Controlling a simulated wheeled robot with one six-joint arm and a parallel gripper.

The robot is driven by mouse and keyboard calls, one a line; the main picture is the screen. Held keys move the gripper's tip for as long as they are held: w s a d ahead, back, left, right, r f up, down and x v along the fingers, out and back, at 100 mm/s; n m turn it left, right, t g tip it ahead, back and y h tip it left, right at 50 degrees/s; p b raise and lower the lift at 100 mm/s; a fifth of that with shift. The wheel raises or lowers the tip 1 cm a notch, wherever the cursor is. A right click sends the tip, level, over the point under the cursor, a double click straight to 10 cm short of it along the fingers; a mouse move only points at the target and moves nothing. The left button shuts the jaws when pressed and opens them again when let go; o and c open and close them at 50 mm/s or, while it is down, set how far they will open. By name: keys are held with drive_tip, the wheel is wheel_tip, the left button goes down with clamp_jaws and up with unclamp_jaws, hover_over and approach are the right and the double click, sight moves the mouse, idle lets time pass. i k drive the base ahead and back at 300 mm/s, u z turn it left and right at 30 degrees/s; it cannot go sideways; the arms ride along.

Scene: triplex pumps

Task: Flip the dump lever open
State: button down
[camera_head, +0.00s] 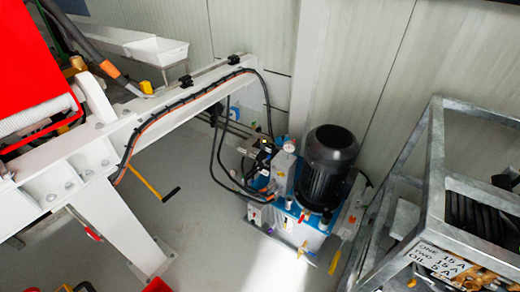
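I cannot tell for sure which part is the dump lever. A yellow bar with a black grip (157,189) stands out at an angle below the white beam, left of centre. A hydraulic unit (300,232) with a blue tank stands on the floor right of centre. It carries a black motor (329,165), a gauge and small valves. A yellow handle (334,262) and small red handles show on its front and top, too small to read their positions. My gripper is not in view.
A white beam (190,105) with black and orange cables runs from the red machine (32,75) at left. A grey metal rack (420,215) with hoses and a sign fills the right. The floor (205,235) between is mostly clear.

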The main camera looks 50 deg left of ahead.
sight(303, 216)
drive_tip(key=u, duration=1.6)
